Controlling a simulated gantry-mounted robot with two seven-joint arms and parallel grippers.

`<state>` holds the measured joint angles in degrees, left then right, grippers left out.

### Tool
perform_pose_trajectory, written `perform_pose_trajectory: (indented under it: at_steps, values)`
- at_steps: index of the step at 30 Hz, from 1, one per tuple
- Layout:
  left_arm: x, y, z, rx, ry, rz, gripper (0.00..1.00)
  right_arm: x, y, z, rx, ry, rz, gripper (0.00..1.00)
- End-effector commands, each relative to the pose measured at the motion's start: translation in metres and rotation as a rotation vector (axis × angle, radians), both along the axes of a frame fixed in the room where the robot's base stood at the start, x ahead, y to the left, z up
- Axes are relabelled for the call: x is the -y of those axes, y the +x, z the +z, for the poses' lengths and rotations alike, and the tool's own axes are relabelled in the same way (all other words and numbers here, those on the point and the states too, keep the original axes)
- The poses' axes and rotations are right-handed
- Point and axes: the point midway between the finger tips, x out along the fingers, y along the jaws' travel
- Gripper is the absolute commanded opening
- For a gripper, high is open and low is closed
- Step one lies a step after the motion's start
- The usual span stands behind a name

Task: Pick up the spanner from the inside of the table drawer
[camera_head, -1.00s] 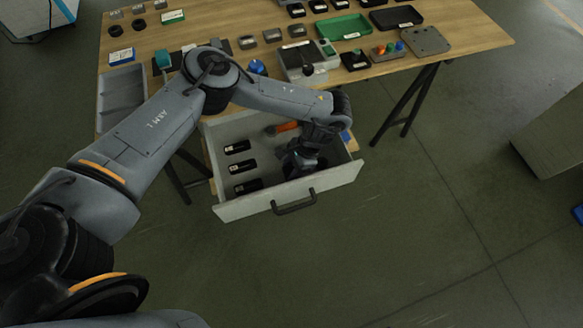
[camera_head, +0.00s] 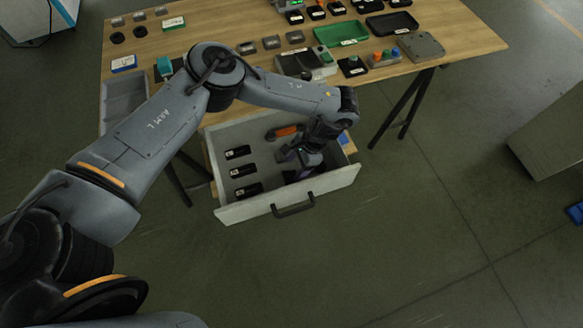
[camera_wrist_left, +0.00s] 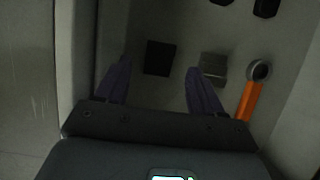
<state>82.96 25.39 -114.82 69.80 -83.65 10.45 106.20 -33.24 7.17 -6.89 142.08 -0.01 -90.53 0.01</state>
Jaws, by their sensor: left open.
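The spanner appears to be the orange-handled tool with a grey ring end (camera_head: 287,131), lying on the drawer floor toward the back. In the left wrist view the spanner (camera_wrist_left: 252,96) lies to the right of the fingers, apart from them. The table drawer (camera_head: 240,208) is pulled open. My left gripper (camera_head: 297,172) is inside or just above the drawer, in front of the spanner. My right gripper is not in view.
Several black items (camera_head: 243,170) lie along the drawer's left side. A dark square (camera_wrist_left: 159,58) and a grey block (camera_wrist_left: 213,66) lie near the fingers. The drawer walls are close around the gripper. The table (camera_head: 450,25) above holds trays and small parts.

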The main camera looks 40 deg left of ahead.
Motion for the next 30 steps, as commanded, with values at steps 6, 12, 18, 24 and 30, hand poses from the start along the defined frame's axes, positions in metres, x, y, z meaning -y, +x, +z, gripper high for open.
perform_pose_trajectory:
  at_steps: [6,12,18,24,30]
  values:
    - [0.008,0.015,0.042,0.003,0.001,-0.002,0.68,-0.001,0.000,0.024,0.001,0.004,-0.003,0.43]
    - [0.012,0.023,0.062,0.001,0.000,0.000,0.68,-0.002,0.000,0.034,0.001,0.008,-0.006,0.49]
    - [0.013,0.026,0.069,0.001,0.000,0.000,0.68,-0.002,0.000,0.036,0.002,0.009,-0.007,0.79]
    - [0.013,0.026,0.069,0.000,0.000,0.000,0.68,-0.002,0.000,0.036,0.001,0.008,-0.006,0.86]
    - [0.013,0.026,0.069,0.000,0.000,0.000,0.68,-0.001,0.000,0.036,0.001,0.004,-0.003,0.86]
